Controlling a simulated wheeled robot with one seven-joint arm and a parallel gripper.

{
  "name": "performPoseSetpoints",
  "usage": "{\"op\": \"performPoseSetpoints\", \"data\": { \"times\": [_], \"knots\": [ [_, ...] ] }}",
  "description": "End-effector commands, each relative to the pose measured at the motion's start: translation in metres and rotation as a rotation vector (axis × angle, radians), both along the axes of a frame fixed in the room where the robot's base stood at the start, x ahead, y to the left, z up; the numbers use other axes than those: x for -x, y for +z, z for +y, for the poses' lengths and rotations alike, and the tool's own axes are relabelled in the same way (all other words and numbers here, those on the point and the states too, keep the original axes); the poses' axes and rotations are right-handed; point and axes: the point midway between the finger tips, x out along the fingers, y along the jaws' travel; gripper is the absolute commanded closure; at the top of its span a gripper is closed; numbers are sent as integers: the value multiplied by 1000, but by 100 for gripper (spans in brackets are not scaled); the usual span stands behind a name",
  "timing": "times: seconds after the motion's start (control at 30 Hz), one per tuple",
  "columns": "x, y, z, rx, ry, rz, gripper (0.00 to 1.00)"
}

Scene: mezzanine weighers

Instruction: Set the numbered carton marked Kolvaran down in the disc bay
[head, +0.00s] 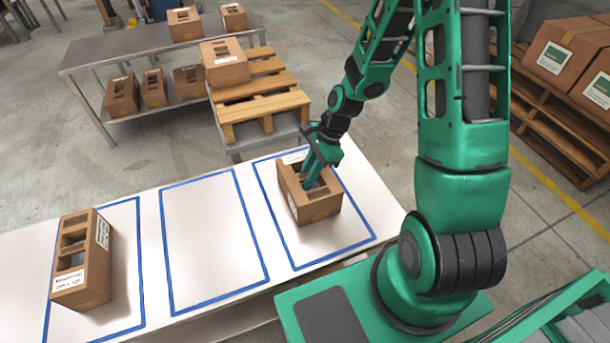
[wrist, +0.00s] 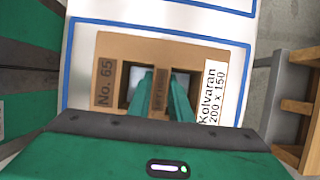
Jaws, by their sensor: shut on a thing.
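The carton marked Kolvaran (head: 319,207) is a brown box with two openings in its top, inside the right-hand blue-outlined bay (head: 366,232) of the white table. The wrist view shows the same carton (wrist: 180,48) with a white "Kolvaran 200 x 150" label and "No. 65". My gripper (head: 312,182) points down into its top and is shut on the bar between the openings; its fingers also show in the wrist view (wrist: 161,88). I cannot tell whether the carton's base touches the table. No disc symbol is readable; a small marking at the bay's far edge is partly hidden.
The middle bay (head: 212,240) is empty. Another labelled carton (head: 95,285) stands in the left bay, over its left line. Beyond are a pallet (head: 262,102) with a carton and a grey bench (head: 110,48) with several cartons. Stacked boxes (head: 565,50) stand on pallets at right.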

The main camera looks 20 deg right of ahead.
Motion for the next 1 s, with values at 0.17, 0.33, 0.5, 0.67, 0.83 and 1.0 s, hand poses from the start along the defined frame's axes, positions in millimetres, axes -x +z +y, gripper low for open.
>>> {"op": "performPoseSetpoints", "data": {
  "times": [0.17,0.33,0.5,0.67,0.83,1.0],
  "knots": [
    [0,-1,0,0,0,0,60],
    [0,-1,0,0,0,0,60],
    [0,1,-1,0,0,-1,60],
    [-1,15,-7,1,-2,-4,60],
    [-2,42,-19,2,-2,-6,60],
    [-2,70,-30,1,-2,-4,60]
  ]
}}
